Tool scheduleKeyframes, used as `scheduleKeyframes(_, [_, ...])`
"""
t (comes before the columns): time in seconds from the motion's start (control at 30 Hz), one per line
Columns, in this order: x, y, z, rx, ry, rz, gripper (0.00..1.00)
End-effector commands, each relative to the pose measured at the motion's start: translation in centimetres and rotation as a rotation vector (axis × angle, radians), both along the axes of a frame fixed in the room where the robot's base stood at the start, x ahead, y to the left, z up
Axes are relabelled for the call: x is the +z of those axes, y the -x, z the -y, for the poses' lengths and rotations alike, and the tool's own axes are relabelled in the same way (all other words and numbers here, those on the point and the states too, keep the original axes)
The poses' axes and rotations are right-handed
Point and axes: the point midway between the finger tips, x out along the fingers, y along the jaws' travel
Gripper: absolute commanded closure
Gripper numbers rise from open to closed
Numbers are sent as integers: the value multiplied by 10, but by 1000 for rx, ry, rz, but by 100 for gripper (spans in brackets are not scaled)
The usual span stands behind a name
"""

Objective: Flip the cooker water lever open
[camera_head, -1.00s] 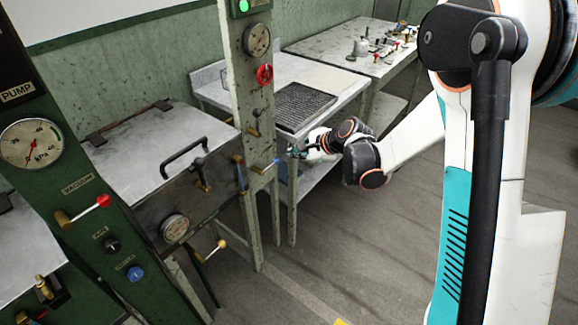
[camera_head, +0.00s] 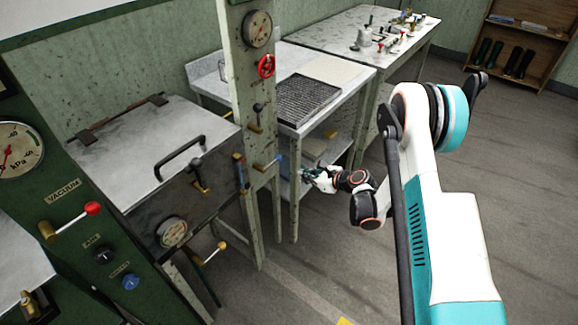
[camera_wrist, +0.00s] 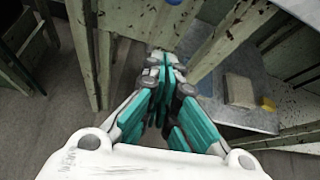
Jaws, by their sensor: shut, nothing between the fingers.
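A brass lever with a blue handle (camera_head: 272,161) sticks out sideways from the pale post beside the cooker; it is probably the water lever, but I cannot read a label. My gripper (camera_head: 305,176) is shut and empty, just right of and slightly below the blue handle, seemingly apart from it. In the wrist view, my shut fingertips (camera_wrist: 163,62) point toward the post, and a blue piece (camera_wrist: 173,2) shows at the top edge. The cooker (camera_head: 150,140) has a closed metal lid with a black handle and a gauge on its front.
The post (camera_head: 238,60) also carries a gauge, a red valve wheel (camera_head: 266,66) and a black-knobbed lever (camera_head: 257,109). A yellow-knobbed lever (camera_head: 216,252) projects below the cooker. A table with a dark grate (camera_head: 308,99) stands behind my gripper. Floor on the right is clear.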

Motion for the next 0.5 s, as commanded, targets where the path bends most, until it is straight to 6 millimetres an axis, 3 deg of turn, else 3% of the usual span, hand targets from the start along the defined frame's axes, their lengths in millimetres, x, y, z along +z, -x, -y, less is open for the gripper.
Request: scheduleKeyframes(0.5, [-6, -4, -5, -2, -5, -3, 100])
